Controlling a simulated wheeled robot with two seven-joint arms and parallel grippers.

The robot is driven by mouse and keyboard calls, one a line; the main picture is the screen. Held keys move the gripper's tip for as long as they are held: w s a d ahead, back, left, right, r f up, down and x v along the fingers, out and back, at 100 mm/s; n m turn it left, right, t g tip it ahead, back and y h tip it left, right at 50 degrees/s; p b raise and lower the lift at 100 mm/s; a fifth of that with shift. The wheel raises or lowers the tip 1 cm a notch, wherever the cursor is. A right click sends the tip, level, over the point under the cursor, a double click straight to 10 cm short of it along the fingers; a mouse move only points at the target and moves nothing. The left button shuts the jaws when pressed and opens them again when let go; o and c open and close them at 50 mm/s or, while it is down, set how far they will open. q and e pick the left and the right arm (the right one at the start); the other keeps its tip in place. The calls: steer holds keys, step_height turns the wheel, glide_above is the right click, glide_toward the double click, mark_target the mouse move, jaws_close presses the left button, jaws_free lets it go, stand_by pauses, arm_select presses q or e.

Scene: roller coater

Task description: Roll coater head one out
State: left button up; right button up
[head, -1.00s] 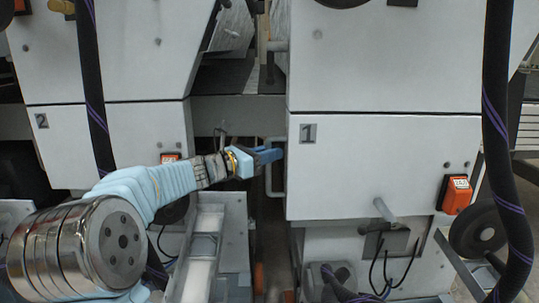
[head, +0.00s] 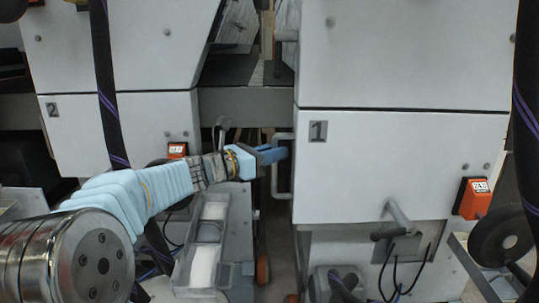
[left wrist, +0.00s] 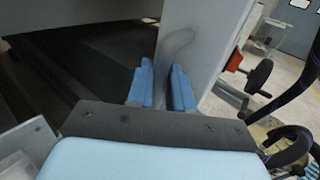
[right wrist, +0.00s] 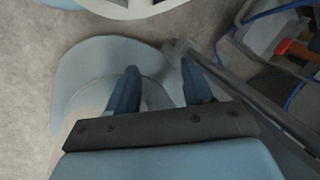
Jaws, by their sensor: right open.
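Coater head one (head: 400,165) is the large light-grey cabinet marked "1" on the right of the head view. A grey bar handle (head: 283,194) stands at its left edge. My left gripper (head: 278,154) is at this handle, with its blue fingers reaching it from the left. In the left wrist view the handle (left wrist: 177,42) passes between the fingers with little gap, so my left gripper (left wrist: 161,88) is shut on it. My right gripper (right wrist: 158,88) shows only in its wrist view, fingers apart and empty, above the floor.
Coater head two (head: 110,125), marked "2", stands on the left across a narrow gap. A lever (head: 398,215) and cables hang below head one's panel. A black handwheel (head: 502,235) is at the right. Dark hoses hang at both sides.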

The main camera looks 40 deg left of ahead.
arm_select(q)
steer(key=shift+o, duration=1.1)
steer(key=shift+w+d+r, duration=0.2)
steer(key=shift+w+d, duration=0.2)
steer(key=shift+o, duration=0.5)
steer(key=shift+f, duration=0.15)
steer(key=shift+s+f, duration=0.1)
steer(key=v, duration=1.4)
steer(key=shift+a, duration=0.25)
